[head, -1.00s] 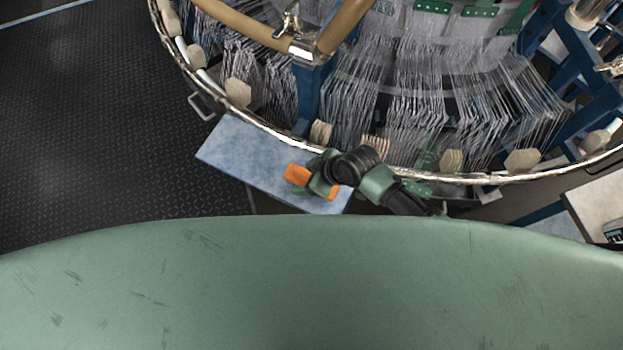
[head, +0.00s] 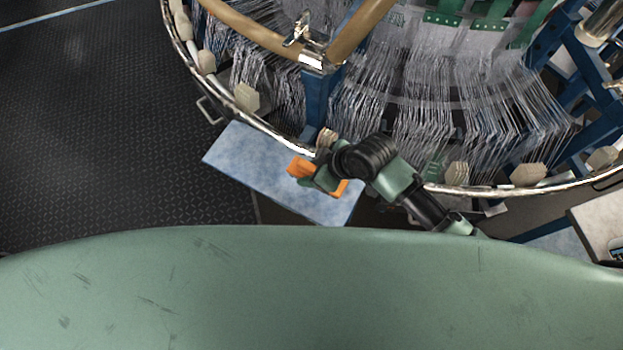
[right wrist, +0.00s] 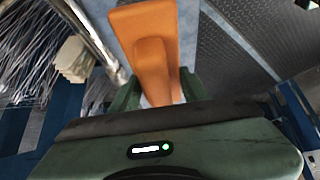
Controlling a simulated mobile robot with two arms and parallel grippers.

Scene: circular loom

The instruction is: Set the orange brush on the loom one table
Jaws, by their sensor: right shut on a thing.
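The orange brush (head: 299,168) is held in my right gripper (head: 319,179), which is shut on it. In the right wrist view the brush (right wrist: 148,42) stands out between the two green fingers (right wrist: 158,92). In the head view the brush is over the blue-grey table (head: 262,170) beside the round loom. I cannot tell from these views how high it is above the table top. My left gripper is not in view.
The loom's metal rim (head: 275,133) curves close behind the table and my right arm. Pale blocks (head: 246,97) sit along this rim. Dark patterned floor (head: 100,150) lies open to the left. A second pale table (head: 600,220) shows at the right edge.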

